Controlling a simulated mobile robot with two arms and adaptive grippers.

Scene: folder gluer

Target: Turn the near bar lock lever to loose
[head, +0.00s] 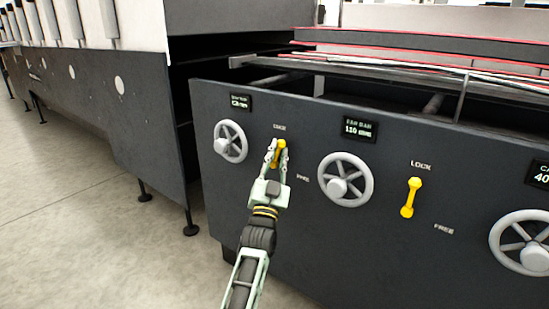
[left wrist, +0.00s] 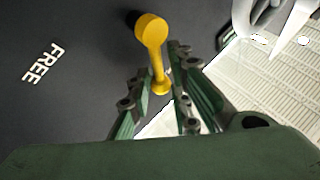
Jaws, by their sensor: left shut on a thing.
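The near bar lock lever (head: 281,146) is a small yellow handle on the dark machine panel, below its LOCK label and up and left of its FREE label. It stands nearly upright in the head view. My left gripper (head: 276,150) is at this lever with a finger on either side, shut on it. In the left wrist view the yellow lever (left wrist: 154,45) runs from a round knob down between the green fingers (left wrist: 160,95). The fingers partly hide the lever in the head view. My right gripper is in neither view.
Grey handwheels (head: 230,142) and (head: 345,180) flank the lever on the panel. A second yellow lever (head: 410,198) stands farther right, with another handwheel (head: 520,243) beyond it. Small displays (head: 359,130) sit above. Open floor (head: 90,210) lies at the left.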

